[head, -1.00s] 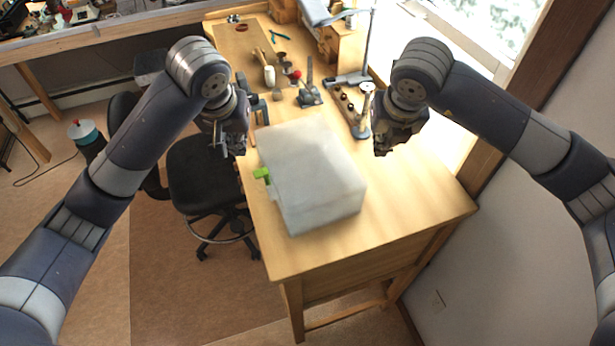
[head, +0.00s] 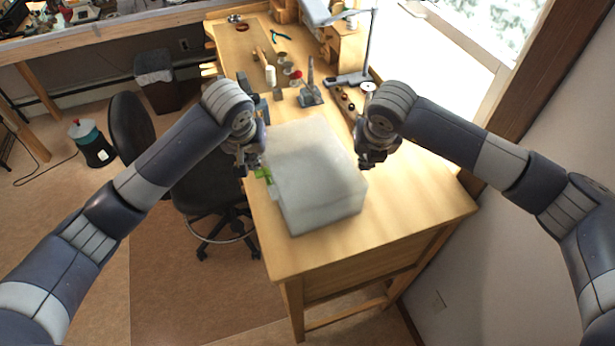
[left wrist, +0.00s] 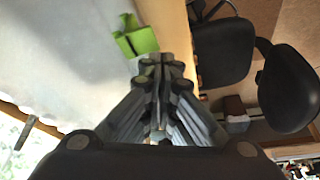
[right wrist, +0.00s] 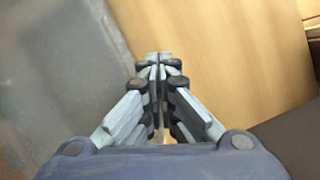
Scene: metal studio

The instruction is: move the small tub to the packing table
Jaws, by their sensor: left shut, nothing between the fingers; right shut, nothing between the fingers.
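A whitish, cloudy tub (head: 318,180) with a green clip (head: 264,175) on its left side sits on the wooden table (head: 400,225). My left gripper (head: 250,168) is shut and empty at the tub's left side, close to the green clip. In the left wrist view the tub (left wrist: 60,60) fills the left part, and the clip (left wrist: 136,38) is just beyond the fingertips. My right gripper (head: 370,163) is shut and empty at the tub's right side. In the right wrist view the tub (right wrist: 60,70) is left of the fingers. I cannot tell whether either gripper touches it.
Small tools and a clamp stand (head: 311,92) are on the table behind the tub. A lamp (head: 368,50) stands at the back right. A black stool (head: 205,190) is left of the table. The table's front part is clear.

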